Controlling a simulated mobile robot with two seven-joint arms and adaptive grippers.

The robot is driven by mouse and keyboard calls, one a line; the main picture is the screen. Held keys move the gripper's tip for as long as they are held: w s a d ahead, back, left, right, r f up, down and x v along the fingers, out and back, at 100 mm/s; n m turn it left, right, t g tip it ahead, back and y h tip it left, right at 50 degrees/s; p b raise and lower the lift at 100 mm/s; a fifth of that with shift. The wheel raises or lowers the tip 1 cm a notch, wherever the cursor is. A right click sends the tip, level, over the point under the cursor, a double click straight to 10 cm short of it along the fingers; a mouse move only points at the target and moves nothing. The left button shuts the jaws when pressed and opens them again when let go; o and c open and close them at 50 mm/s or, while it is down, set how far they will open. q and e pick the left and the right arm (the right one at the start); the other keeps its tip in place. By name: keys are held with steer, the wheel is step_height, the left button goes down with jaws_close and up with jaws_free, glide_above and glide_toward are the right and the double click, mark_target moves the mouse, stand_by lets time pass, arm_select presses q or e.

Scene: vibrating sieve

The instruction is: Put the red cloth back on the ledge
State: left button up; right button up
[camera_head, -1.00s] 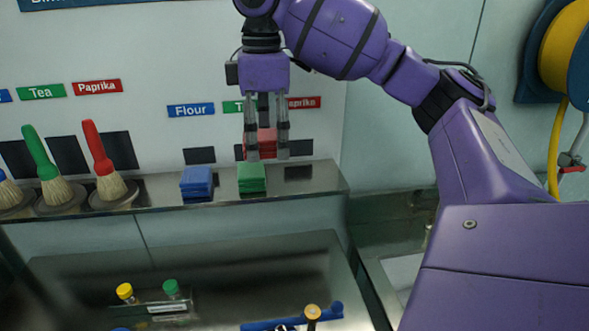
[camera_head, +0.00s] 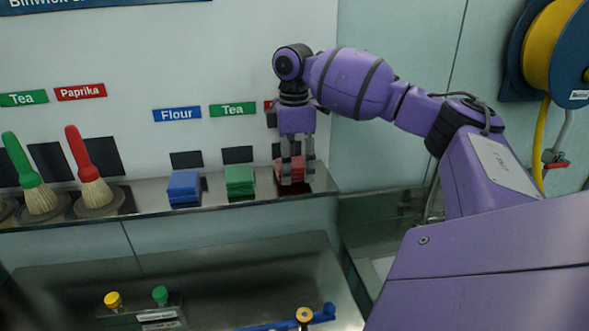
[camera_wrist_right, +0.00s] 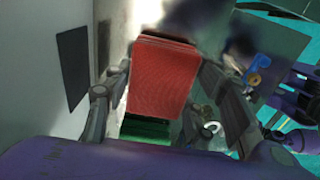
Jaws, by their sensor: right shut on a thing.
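My right gripper (camera_head: 297,178) points down at the right end of the steel ledge (camera_head: 140,205). It is shut on the folded red cloth (camera_head: 296,168), which sits between its fingers at about ledge height. I cannot tell whether the cloth touches the ledge. In the right wrist view the red cloth (camera_wrist_right: 162,78) lies between both fingers, with the green cloth (camera_wrist_right: 145,129) beyond it. My left gripper is not in view.
A folded green cloth (camera_head: 239,182) and a blue cloth (camera_head: 183,188) lie on the ledge left of the gripper. Brushes with red (camera_head: 79,152) and green (camera_head: 20,160) handles stand farther left. Yellow-capped (camera_head: 113,300) and green-capped (camera_head: 160,294) vials are below.

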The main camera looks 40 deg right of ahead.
steer(key=shift+f, duration=0.5)
steer(key=shift+f, duration=0.1)
steer(key=shift+f, duration=0.15)
steer(key=o, duration=1.2)
steer(key=shift+o, duration=0.2)
